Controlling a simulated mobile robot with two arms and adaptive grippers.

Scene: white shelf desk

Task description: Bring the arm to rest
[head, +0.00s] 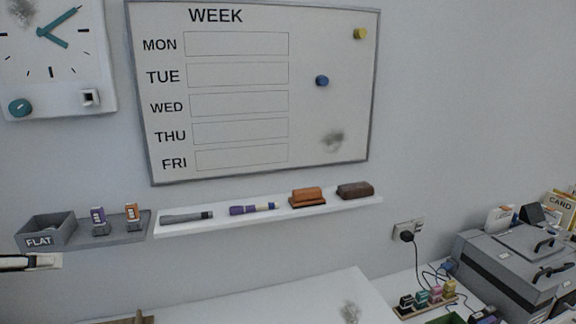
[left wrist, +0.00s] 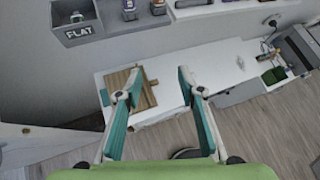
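My left gripper (left wrist: 160,78) shows in the left wrist view with its two teal fingers spread wide apart and nothing between them. In the head view a pale piece of my left arm or gripper (head: 30,262) comes in at the left edge, below the grey FLAT bin (head: 47,231). Past the fingers in the wrist view are the white desk (left wrist: 170,85) and a brown wooden board (left wrist: 148,93) at its left end, apart from the gripper as far as I can tell. My right gripper is in neither view.
A wall ledge (head: 222,228) holds markers and two erasers under the WEEK whiteboard (head: 250,165). A grey shelf (head: 128,232) carries the bin and two small boxes. A grey case (head: 500,272) and a rack of small bottles (head: 432,303) stand at right. The desk middle is mostly clear.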

